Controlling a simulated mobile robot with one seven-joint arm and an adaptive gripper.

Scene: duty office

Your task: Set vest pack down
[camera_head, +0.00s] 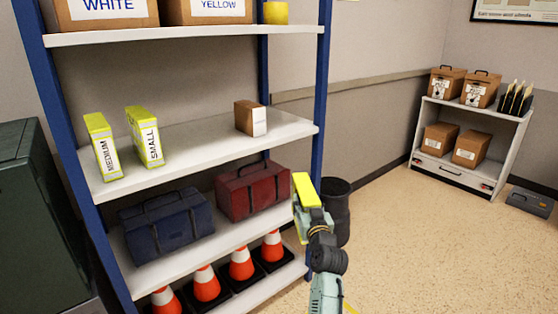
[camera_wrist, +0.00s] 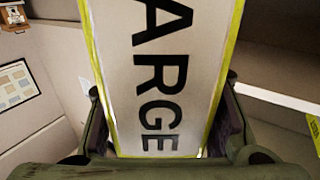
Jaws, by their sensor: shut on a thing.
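My gripper (camera_head: 316,216) is shut on a yellow vest pack (camera_head: 306,189) at the right end of the shelf unit, in front of its right post. In the wrist view the vest pack (camera_wrist: 162,80) fills the middle between the fingers, and its white label reads "ARGE", with the rest cut off. Two more yellow packs stand upright on the middle shelf (camera_head: 200,155): one marked MEDIUM (camera_head: 103,147) and one marked SMALL (camera_head: 145,137). A small brown box (camera_head: 246,117) stands at the right of that shelf. A bare stretch lies between the SMALL pack and the box.
A blue bag (camera_head: 167,225) and a red bag (camera_head: 253,189) sit on the shelf below, with several traffic cones (camera_head: 241,264) at the bottom. A blue post (camera_head: 319,110) edges the shelf. A black bin (camera_head: 336,205) stands behind my gripper.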

